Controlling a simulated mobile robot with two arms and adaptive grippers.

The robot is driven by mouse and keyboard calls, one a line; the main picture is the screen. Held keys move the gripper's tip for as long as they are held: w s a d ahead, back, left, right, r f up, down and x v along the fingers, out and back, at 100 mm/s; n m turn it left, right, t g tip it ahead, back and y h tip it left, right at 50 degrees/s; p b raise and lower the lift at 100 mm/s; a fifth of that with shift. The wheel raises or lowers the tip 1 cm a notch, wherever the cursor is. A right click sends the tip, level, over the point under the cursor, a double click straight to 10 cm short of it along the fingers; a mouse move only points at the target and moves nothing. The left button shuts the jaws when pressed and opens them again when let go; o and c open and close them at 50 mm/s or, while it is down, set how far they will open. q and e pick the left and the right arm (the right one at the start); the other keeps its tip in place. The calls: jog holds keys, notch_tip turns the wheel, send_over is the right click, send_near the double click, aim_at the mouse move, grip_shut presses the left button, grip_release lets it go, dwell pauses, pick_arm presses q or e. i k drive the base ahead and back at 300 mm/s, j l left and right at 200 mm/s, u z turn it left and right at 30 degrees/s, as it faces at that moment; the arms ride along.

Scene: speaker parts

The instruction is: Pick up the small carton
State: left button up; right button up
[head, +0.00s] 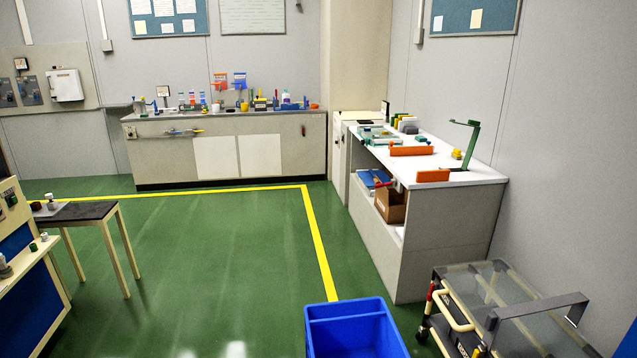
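A small open brown cardboard carton (390,206) sits on the lower shelf of the white workbench (448,200) on the right. It is partly shaded under the bench top, and the shelf's front lip stands before it. Blue and red items (374,179) lie on the shelf beside it, toward the far end. Neither of my grippers shows in the head view.
A blue bin (352,328) stands on the green floor at the bottom centre. A glass-topped cart (500,305) stands at the lower right, close to the workbench. A small dark-topped table (78,213) is at left. Floor (210,250) between them is clear.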

aim_at(395, 214)
jog(key=i+j+u, duration=0.35)
jog(key=i, duration=0.45)
jog(key=i+j+u, duration=0.1)
jog(key=i+u, duration=0.25)
jog(key=i, duration=0.45)
jog(key=i+z, duration=0.35)
jog(key=i+j+z, duration=0.25)
jog(key=z, duration=0.15)
jog(key=i+j+z, duration=0.9)
jog(key=j+z, duration=0.2)
jog(key=i+j+z, duration=0.15)
jog(key=j+z, duration=0.2)
jog(key=i+j+z, duration=0.1)
jog(key=j+z, duration=0.3)
jog(key=j, duration=0.2)
jog(key=j+z, duration=0.35)
jog(key=j, duration=0.15)
